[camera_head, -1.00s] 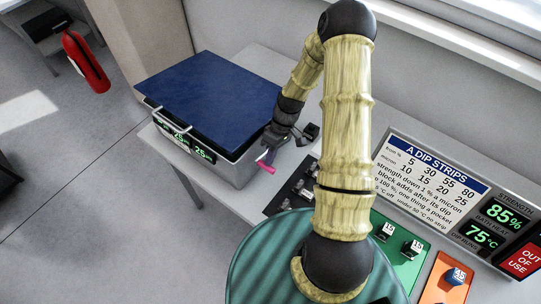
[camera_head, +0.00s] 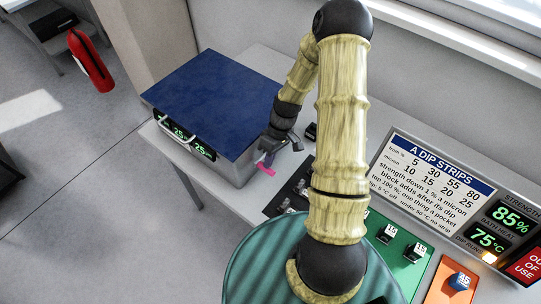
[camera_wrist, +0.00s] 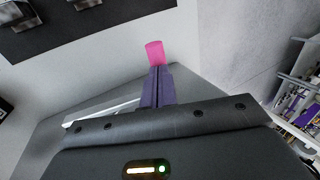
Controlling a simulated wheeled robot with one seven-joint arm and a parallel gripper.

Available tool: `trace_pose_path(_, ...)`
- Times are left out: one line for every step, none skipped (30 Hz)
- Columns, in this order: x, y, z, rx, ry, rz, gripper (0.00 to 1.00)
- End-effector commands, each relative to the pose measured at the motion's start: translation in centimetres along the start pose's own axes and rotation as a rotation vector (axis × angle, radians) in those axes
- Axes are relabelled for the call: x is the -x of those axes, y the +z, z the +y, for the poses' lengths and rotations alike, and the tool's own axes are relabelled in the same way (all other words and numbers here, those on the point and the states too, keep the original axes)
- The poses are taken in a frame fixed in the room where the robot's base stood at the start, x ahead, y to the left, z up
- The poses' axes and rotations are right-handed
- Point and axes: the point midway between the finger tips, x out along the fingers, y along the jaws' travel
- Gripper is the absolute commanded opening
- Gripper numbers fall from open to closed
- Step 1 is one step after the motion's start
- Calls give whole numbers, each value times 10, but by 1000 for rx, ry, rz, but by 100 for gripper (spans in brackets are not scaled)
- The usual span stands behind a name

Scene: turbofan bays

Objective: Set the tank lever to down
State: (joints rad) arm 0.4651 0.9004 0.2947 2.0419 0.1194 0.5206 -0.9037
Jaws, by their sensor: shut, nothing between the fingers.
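The tank (camera_head: 232,172) is a grey box with a flat blue lid (camera_head: 215,100), shut, at the left end of the bench in the head view. A pink lever grip (camera_head: 266,170) sticks out by the tank's right front corner; I cannot tell its setting. My gripper (camera_head: 265,158) is right at it, pointing down, with its purple fingers together. In the wrist view the pink grip (camera_wrist: 155,52) shows just beyond the tips of my shut gripper (camera_wrist: 157,70). Nothing is between the fingers. Whether the tips touch the grip is unclear. The lever's mount is hidden.
A dark strip with small fittings (camera_head: 287,197) lies right of the tank. Green (camera_head: 400,245) and orange (camera_head: 447,287) plates with numbered blocks sit further right, before a sign panel (camera_head: 440,165) reading 85% and 75°C. A red extinguisher (camera_head: 88,62) hangs at upper left.

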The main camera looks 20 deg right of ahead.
Motion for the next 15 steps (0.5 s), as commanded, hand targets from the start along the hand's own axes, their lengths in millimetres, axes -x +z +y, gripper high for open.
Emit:
trace_pose_path(-5,3,0,-3,-6,-8,0)
trace_pose_path(-5,3,-1,-3,-7,-8,0)
trace_pose_path(-5,3,-1,-3,-7,-9,0)
trace_pose_path(-5,3,-1,-3,-7,-9,0)
trace_pose_path(-6,3,-1,-2,-8,-9,0)
trace_pose_path(-5,4,-1,-2,-8,-10,0)
trace_pose_path(-4,4,-1,-2,-8,-10,0)
trace_pose_path(-4,4,-2,-2,-9,-10,0)
trace_pose_path(-2,4,-2,-2,-9,-10,0)
trace_pose_path(1,4,-2,-2,-9,-10,0)
trace_pose_path(3,4,-3,-2,-8,-10,0)
trace_pose_path(8,3,-3,-1,-7,-9,0)
trace_pose_path(12,3,-4,-1,-6,-8,0)
trace_pose_path(16,3,-4,0,-6,-7,0)
trace_pose_path(22,3,-5,0,-5,-6,0)
